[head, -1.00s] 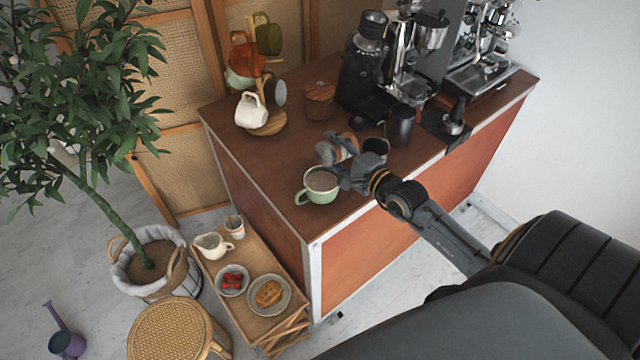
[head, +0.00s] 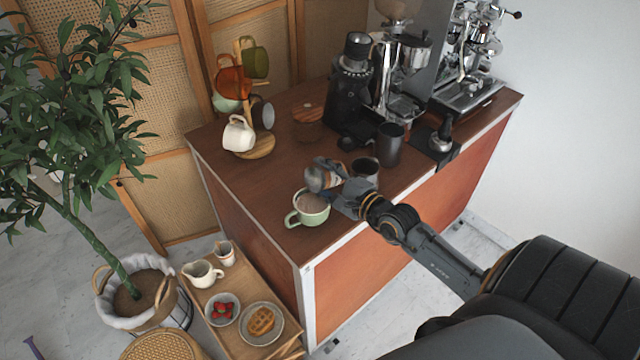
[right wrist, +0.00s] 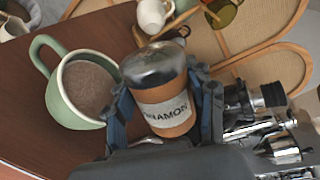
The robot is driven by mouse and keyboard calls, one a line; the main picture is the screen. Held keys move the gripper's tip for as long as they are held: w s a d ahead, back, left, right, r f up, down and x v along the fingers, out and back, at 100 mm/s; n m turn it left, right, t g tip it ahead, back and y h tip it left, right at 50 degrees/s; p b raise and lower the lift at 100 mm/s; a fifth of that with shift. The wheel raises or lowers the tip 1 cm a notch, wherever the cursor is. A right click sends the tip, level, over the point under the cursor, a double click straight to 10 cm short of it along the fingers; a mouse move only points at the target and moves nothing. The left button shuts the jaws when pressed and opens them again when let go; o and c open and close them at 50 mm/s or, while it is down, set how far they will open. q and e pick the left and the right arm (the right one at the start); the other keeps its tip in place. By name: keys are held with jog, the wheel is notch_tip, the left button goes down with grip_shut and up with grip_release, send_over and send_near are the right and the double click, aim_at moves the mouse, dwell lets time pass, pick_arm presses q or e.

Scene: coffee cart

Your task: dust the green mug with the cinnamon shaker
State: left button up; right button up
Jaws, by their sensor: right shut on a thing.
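The green mug (head: 314,212) stands upright near the counter's front left corner, filled with a brown drink. It shows at left in the right wrist view (right wrist: 85,88). My right gripper (head: 343,196) is shut on the cinnamon shaker (head: 321,176), just behind and right of the mug in the head view. In the right wrist view the shaker (right wrist: 166,108) has an orange-brown body, a silver cap and a white label reading cinnamon, with a finger on each side. The shaker looks tilted and apart from the mug's rim. My left gripper is out of view.
A dark cup (head: 364,168) stands close behind my right gripper. A dark pitcher (head: 390,144), a grinder (head: 352,100) and an espresso machine (head: 468,75) stand farther back. A mug tree (head: 258,146) is at the back left. The counter (head: 230,168) left of the mug is clear.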

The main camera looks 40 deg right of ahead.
jog(key=shift+r+m, duration=0.15)
jog(key=shift+m, duration=0.15)
jog(key=shift+a+r+m+y, duration=0.15)
jog(key=shift+r+m+y, duration=0.15)
jog(key=shift+m, duration=0.5)
jog(key=shift+a+r+m, duration=0.2)
jog(key=shift+r+m, duration=0.1)
jog(key=shift+m, duration=0.7)
